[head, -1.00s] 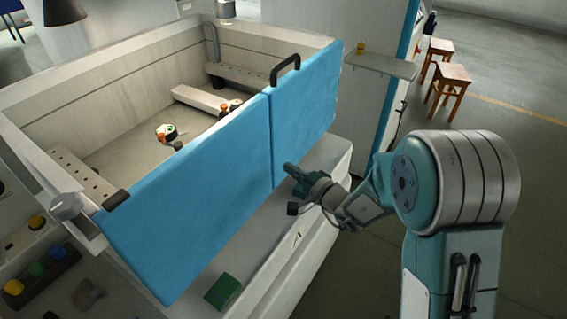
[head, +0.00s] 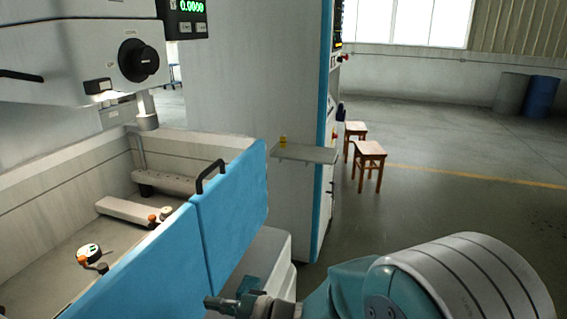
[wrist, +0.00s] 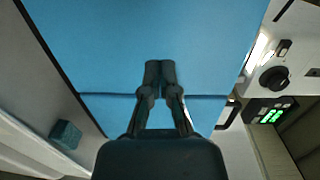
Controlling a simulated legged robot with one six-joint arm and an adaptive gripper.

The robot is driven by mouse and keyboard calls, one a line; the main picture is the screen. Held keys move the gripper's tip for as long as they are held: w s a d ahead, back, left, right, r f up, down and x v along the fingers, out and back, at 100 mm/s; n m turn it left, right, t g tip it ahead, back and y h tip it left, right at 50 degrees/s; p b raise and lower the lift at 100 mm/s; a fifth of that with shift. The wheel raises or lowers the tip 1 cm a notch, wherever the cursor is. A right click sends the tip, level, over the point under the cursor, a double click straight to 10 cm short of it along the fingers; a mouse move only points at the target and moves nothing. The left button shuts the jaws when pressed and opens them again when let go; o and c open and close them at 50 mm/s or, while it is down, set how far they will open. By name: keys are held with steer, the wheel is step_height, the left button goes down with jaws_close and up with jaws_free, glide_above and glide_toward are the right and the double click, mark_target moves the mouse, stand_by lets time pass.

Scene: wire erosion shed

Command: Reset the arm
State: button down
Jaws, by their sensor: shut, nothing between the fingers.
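My gripper (wrist: 160,72) is shut and empty in the wrist view, its two fingers together in front of the blue panels (wrist: 150,35) of the machine's tank. In the head view my gripper (head: 213,303) shows low in the picture, to the right of the blue panels (head: 233,200) and apart from them as far as I can tell. My arm comes in from the lower right, and part of it is cut off by the bottom edge.
The tank (head: 60,181) holds a round dial gauge (head: 90,252) and clamping bars. A black handle (head: 210,172) tops the panels. A small shelf (head: 305,154) and two wooden stools (head: 368,160) stand beyond. A green block (wrist: 66,134) lies on the ledge.

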steer(key=s+d+r+n+g+h, duration=0.35)
steer(key=s+d+h, duration=0.25)
steer(key=s+d, duration=0.4)
steer(key=s+d+r+t+h, duration=0.1)
steer(key=s+d+t+h, duration=0.1)
steer(key=d+h, duration=0.3)
steer(key=s+d+r+t+h, duration=0.2)
steer(key=d+h, duration=0.3)
steer(key=d, duration=0.9)
steer(key=shift+d+m+t+h, duration=0.3)
steer(key=shift+m+t, duration=0.05)
steer(key=shift+t, duration=0.1)
steer(key=shift+a+r, duration=0.1)
steer(key=shift+a, duration=0.05)
